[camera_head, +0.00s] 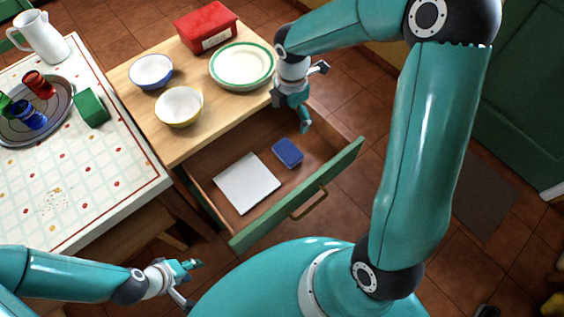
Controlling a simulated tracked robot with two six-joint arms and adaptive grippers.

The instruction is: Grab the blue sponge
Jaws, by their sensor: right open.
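The blue sponge (288,152) lies in the open drawer (232,165), toward its right back part. It is a small dark blue block. My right gripper (314,97) is open and empty above the back right of the drawer, with one finger pointing down near the drawer's back right side. It is apart from the sponge, up and to the right of it in the picture. My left gripper (192,283) is at the lower left, away from the drawer; its fingers look spread, with nothing between them.
A white flat item (246,183) lies left of the sponge. The drawer's green front (299,199) has a handle. On the wooden counter (130,88) stand two bowls, a plate (242,65) and a red box (206,27). A tiled table (85,180) with a tray stands left.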

